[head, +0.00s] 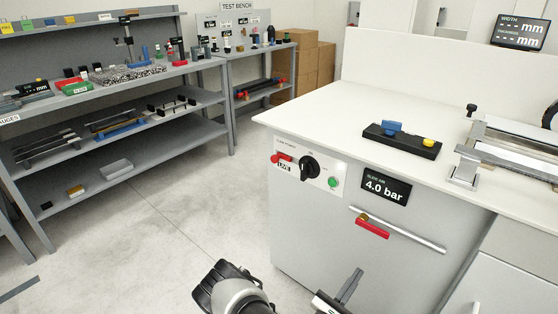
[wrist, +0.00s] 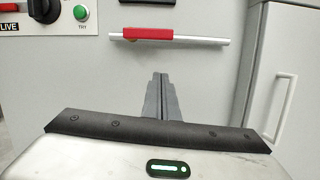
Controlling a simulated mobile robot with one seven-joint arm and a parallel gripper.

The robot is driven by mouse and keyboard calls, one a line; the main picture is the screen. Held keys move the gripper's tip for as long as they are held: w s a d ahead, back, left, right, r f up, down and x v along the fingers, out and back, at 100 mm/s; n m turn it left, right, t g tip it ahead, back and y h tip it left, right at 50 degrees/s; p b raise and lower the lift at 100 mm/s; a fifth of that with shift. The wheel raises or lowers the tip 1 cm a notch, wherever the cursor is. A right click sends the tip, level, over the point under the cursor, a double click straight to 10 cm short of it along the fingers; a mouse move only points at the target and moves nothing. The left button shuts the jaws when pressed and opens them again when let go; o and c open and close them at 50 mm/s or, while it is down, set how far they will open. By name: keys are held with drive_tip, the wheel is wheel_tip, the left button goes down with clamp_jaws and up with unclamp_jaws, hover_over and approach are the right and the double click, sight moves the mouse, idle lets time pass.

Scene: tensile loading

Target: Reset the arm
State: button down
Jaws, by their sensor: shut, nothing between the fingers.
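My gripper (head: 350,286) is low in front of the white cabinet (head: 300,234), at the bottom of the head view. In the wrist view my gripper (wrist: 160,78) shows its two grey fingers together with nothing between them. The fingers point toward the cabinet front, below a metal rail (wrist: 190,41) that carries a red handle (wrist: 150,33). They look apart from the rail. Part of my arm shows at the bottom of the head view, and the rest is out of frame.
The cabinet front has a black knob (head: 309,167), a green button (head: 333,182) and a 4.0 bar display (head: 385,186). A black block (head: 402,139) and a metal fixture (head: 512,150) are on top. Grey shelves (head: 125,131) stand left, with open floor (head: 170,215) between.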

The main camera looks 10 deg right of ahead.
drive_tip(key=s+a+r+m+g+y, duration=0.15)
drive_tip(key=s+r+m+g, duration=0.25)
drive_tip(key=r+m+g, duration=0.5)
drive_tip(key=s+a+r+m+g+y, duration=0.1)
drive_tip(key=s+r+m+g+y, duration=0.15)
drive_tip(key=r+m+g, duration=0.6)
drive_tip(key=s+a+r+m+t+y, duration=0.3)
drive_tip(key=s+a+r+t+y, duration=0.4)
drive_tip(key=r, duration=0.5)
drive_tip(key=s+a+r+m+t+y, duration=0.3)
drive_tip(key=s+a+r+m+y, duration=0.15)
drive_tip(key=a+r, duration=0.55)
wheel_tip(320, 180, up, 24)
drive_tip(key=p, duration=2.2)
drive_tip(key=shift+w+d+n+y, duration=0.3)
drive_tip(key=shift+d+y, duration=0.1)
drive_tip(key=shift+y, duration=0.05)
drive_tip(key=shift+f, duration=0.1)
